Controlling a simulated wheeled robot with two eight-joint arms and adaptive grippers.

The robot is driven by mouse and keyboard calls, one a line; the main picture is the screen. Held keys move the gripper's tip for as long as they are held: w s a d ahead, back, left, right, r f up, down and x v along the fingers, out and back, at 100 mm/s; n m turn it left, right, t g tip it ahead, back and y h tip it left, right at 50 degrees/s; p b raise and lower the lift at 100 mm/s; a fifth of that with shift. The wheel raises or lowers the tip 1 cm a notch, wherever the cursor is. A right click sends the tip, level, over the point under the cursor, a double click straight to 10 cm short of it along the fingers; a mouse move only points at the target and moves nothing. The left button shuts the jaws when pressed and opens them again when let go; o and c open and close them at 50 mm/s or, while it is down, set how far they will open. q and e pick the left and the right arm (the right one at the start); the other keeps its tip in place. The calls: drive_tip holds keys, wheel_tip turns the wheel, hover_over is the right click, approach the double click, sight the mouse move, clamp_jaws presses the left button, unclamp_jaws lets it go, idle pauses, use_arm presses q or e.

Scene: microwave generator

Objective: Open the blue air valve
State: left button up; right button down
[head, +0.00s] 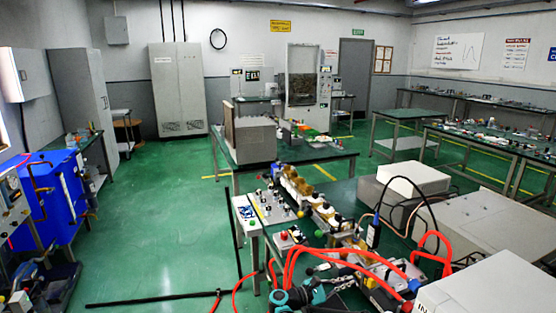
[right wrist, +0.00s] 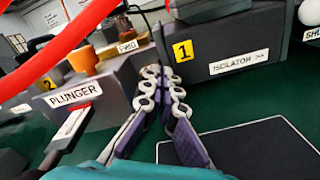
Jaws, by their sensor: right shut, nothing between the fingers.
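I cannot make out the blue air valve for certain in either view. In the head view a small blue fitting (head: 413,286) sits on a red hose at the lower right; I cannot tell whether it is a valve. My right gripper (head: 343,279) is low in the head view, among the red hoses. In the right wrist view the right gripper (right wrist: 164,76) has its fingers close together and holds nothing. It points between a grey block labelled PLUNGER (right wrist: 75,95) and a dark box labelled ISOLATOR (right wrist: 238,62). My left gripper is not in view.
Red hoses (head: 300,250) arch over the crowded bench near my right gripper. Grey-white equipment boxes (head: 488,232) stand to the right. A blue tank unit (head: 60,195) stands at the left. The green floor (head: 160,225) between is mostly clear.

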drive_tip(key=shift+w+a+f+b, duration=0.1)
drive_tip(key=shift+f+b, duration=0.15)
drive_tip(key=shift+b, duration=0.1)
idle(0.8)
drive_tip(key=shift+r, duration=0.35)
idle(0.4)
drive_tip(key=shift+a, duration=0.15)
drive_tip(key=v, duration=0.5)
drive_tip(key=shift+s+a, duration=0.25)
drive_tip(key=shift+a, duration=0.05)
